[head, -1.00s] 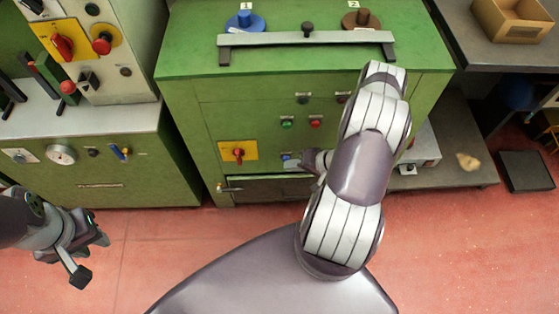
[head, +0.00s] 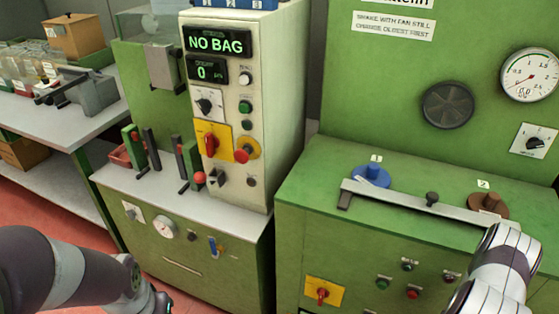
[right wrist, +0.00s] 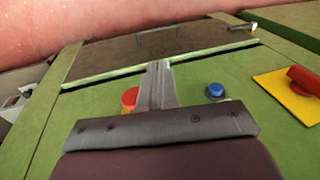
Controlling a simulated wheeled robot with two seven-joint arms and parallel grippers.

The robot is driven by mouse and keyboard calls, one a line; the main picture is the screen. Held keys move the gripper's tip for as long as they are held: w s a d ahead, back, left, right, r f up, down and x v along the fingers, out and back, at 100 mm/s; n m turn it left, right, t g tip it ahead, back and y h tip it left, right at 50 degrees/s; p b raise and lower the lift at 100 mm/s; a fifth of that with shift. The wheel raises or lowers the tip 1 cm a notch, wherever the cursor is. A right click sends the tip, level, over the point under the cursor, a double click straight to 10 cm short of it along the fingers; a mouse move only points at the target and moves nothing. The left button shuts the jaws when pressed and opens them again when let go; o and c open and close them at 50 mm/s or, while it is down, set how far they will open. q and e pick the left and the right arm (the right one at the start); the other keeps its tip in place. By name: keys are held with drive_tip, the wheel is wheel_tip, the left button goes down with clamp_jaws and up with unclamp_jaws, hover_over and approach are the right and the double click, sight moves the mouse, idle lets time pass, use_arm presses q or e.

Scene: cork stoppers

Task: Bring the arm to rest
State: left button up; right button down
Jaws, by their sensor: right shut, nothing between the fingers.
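My right arm (head: 498,272) enters the head view at the lower right corner, in front of the green cabinet (head: 300,240); its gripper is out of that view. In the right wrist view my right gripper (right wrist: 155,72) is shut and empty, its fingers together over the cabinet's green front. A red button (right wrist: 130,98) is just left of the fingers and a blue button (right wrist: 215,90) to their right. My left arm (head: 60,275) comes in at the lower left of the head view. Only the dark near end of its gripper (head: 150,299) shows; its fingertips are cut off.
The green cabinet carries a grey bar (head: 410,202), a blue knob (head: 371,176) and a brown knob (head: 489,202). A control box (head: 228,105) reading "NO BAG" stands left of it. A grey side table (head: 50,115) is further left. A dark flap (right wrist: 165,48) lies beyond the gripper.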

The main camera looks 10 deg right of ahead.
drive_tip(key=a+r+n+g+h, duration=0.1)
drive_tip(key=a+r+g, duration=0.15)
drive_tip(key=r, duration=0.55)
drive_tip(key=a+r+n+g+h, duration=0.1)
drive_tip(key=a+r, duration=0.2)
drive_tip(key=r, duration=0.6)
drive_tip(key=w+a+r+n+t+p, duration=0.2)
drive_tip(key=a+r+n+t, duration=0.15)
drive_tip(key=a+r, duration=1.2)
wheel_tip(320, 180, up, 17)
drive_tip(key=d+p, duration=0.1)
drive_tip(key=p, duration=1.5)
drive_tip(key=shift+g+p, duration=0.4)
drive_tip(key=shift+s+r, duration=0.1)
